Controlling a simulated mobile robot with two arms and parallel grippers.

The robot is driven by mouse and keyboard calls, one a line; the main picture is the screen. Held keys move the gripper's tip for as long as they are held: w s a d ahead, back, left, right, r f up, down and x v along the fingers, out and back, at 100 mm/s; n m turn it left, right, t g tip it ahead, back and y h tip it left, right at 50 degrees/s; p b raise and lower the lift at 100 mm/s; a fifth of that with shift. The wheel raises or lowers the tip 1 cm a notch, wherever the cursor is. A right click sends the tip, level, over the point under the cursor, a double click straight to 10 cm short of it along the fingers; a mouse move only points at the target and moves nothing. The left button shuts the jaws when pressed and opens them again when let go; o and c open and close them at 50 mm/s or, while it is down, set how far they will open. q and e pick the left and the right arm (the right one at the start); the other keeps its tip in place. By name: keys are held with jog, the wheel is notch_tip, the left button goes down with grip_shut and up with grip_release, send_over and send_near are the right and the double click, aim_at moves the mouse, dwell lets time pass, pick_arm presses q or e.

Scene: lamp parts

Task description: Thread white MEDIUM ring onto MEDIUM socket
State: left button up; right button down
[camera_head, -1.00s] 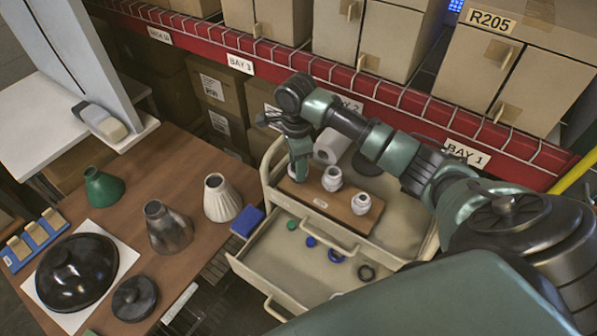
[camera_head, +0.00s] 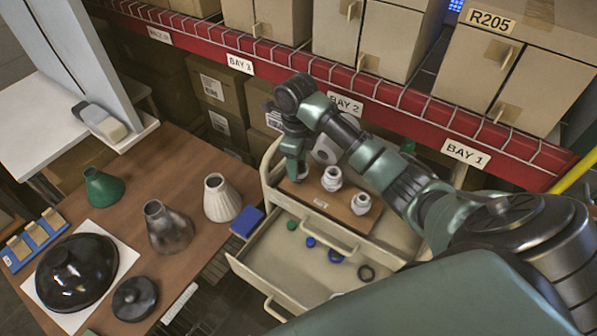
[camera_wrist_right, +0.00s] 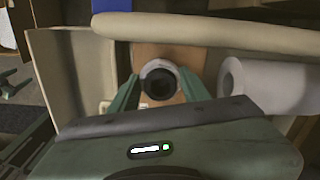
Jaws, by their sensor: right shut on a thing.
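My right gripper (camera_head: 300,177) points down at the far left end of the wooden socket board (camera_head: 320,204) on the cart top. In the right wrist view, its two green fingers (camera_wrist_right: 160,88) are shut on a round white ring (camera_wrist_right: 160,66) with a dark centre. The board shows below it. Two white sockets, one in the middle (camera_head: 332,178) and one at the right end (camera_head: 361,203), stand upright and uncovered. The gripper hides the board's left end, so I cannot tell whether the ring is around a socket there. My left gripper is out of view.
The open drawer (camera_head: 280,262) below holds a green ring (camera_head: 292,225), blue rings (camera_head: 335,256) and a black ring (camera_head: 366,272). A white roll (camera_wrist_right: 262,85) lies close beside the gripper. Lamp shades (camera_head: 168,228) stand on the left table. A red shelf beam (camera_head: 300,75) runs behind.

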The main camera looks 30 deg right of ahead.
jog(key=shift+s+a+f, duration=0.2)
jog(key=shift+s+f, duration=0.05)
jog(key=shift+f, duration=0.15)
jog(key=m, duration=0.4)
jog(key=shift+w+a+m, duration=0.15)
jog(key=shift+m, duration=0.95)
jog(key=shift+d+m, duration=0.3)
